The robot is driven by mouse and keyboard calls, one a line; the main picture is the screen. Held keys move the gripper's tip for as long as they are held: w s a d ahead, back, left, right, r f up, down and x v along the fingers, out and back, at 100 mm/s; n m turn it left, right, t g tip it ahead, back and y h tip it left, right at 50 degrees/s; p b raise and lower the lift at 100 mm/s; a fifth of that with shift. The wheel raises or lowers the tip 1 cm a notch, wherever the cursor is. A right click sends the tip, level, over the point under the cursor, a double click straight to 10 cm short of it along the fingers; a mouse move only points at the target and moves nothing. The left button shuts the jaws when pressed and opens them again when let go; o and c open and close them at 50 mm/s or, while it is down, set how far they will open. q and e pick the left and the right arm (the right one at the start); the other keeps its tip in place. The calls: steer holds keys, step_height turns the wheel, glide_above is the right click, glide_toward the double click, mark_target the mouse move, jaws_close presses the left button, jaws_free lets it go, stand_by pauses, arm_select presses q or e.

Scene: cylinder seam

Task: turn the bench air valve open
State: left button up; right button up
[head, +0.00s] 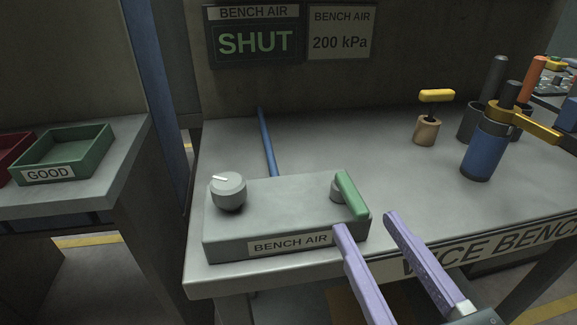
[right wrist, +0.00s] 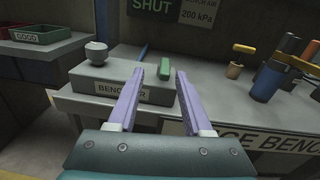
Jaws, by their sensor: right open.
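The bench air valve is a grey box (head: 285,217) labelled BENCH AIR at the front left of the bench. A green lever handle (head: 352,195) sits on its right end, lying roughly front to back. A grey round knob (head: 228,192) with a white mark sits on its left end. My right gripper (head: 364,222) is open and empty in front of the box, its lilac fingers pointing toward the handle but apart from it. In the right wrist view the green handle (right wrist: 165,71) shows just beyond the fingers (right wrist: 151,70). A wall sign (head: 255,41) reads SHUT. My left gripper is out of view.
A second sign (head: 340,42) reads 200 kPa. A blue hose (head: 267,142) runs behind the box. To the right stand a blue cylinder (head: 484,150) with an orange-yellow clamp and a tan piece with a yellow handle (head: 436,96). A green GOOD tray (head: 65,150) is left.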

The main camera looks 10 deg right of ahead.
mark_target(340, 174)
steer(key=shift+d+f+m+h, duration=0.2)
steer(key=shift+f+m+h, duration=0.1)
steer(key=shift+f+m, duration=0.3)
steer(key=shift+w, duration=0.2)
steer(key=w, duration=0.9)
steer(key=shift+w+r+p, duration=0.1)
steer(key=shift+w+p, duration=0.15)
steer(key=shift+p, duration=0.15)
jaws_close()
